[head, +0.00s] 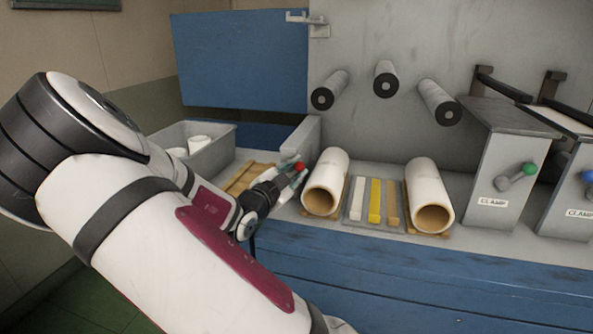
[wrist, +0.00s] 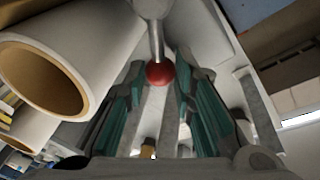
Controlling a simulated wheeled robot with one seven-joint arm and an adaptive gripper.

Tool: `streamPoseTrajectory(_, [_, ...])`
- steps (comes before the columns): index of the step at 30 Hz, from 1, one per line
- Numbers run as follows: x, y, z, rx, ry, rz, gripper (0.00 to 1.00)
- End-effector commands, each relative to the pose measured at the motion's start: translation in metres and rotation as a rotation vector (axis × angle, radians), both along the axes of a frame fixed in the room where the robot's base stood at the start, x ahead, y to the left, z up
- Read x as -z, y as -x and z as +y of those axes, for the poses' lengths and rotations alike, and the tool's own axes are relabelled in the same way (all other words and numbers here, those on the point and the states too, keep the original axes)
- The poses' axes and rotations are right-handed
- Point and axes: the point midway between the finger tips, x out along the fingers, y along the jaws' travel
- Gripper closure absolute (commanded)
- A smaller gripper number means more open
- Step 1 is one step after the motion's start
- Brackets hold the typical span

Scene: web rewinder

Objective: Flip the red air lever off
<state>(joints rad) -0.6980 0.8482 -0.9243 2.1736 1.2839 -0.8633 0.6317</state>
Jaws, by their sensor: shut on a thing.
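The red air lever has a red ball knob (wrist: 160,73) on a grey metal stem (wrist: 152,28). In the wrist view the knob sits between the far ends of my gripper's teal-padded fingers (wrist: 160,95), with the stem running up and away. In the head view the red knob (head: 299,166) shows at the tips of my gripper (head: 290,173), left of the near paper roll. My gripper is shut on the knob. The lever's base and its pivot are hidden in the head view.
A grey bin (head: 192,142) is behind my arm. Clamp boxes with a green-knobbed lever (head: 529,169) and a blue-knobbed lever (head: 588,177) stand right.

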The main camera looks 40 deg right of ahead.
Motion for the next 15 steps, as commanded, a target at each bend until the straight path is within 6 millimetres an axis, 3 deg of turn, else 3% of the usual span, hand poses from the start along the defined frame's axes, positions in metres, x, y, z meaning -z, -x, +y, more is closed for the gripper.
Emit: streamPoseTrajectory(15, [-0.009,-0.018,0.015,-0.001,0.257,0.329,1.00])
